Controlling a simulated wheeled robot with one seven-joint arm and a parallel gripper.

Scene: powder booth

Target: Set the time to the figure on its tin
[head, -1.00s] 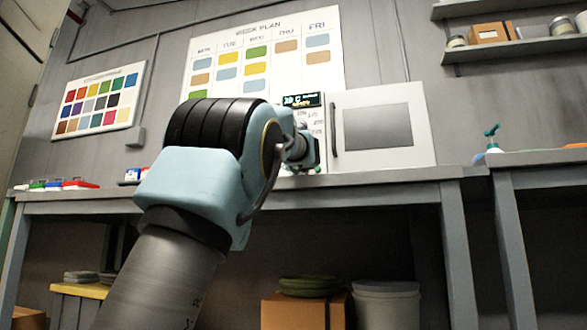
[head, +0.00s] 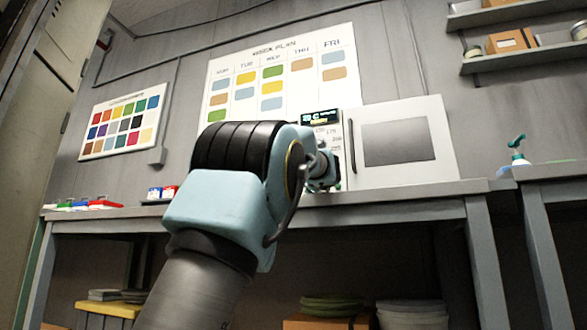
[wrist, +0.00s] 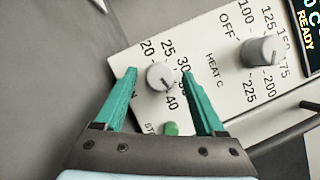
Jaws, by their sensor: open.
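A white oven (head: 440,130) stands on the bench with a control panel on its left. In the wrist view, its time knob (wrist: 160,76) is small and grey, with figures 20, 25, 30 and 40 around it. A dark mark on the knob seems to point to the lower right. My gripper (wrist: 159,72) is open, its green fingers either side of this knob; contact cannot be told. A green button (wrist: 171,128) sits below, between the fingers. In the head view, my gripper (head: 330,175) is partly hidden at the panel. No figure on a tin is readable.
A larger heat knob (wrist: 264,50) lies right of the time knob, beside a display (wrist: 306,30) showing READY. The oven handle (head: 351,146) stands out from the door. Small coloured containers (head: 105,204) sit on the bench (head: 400,197) at left. A pump bottle (head: 518,150) stands at right.

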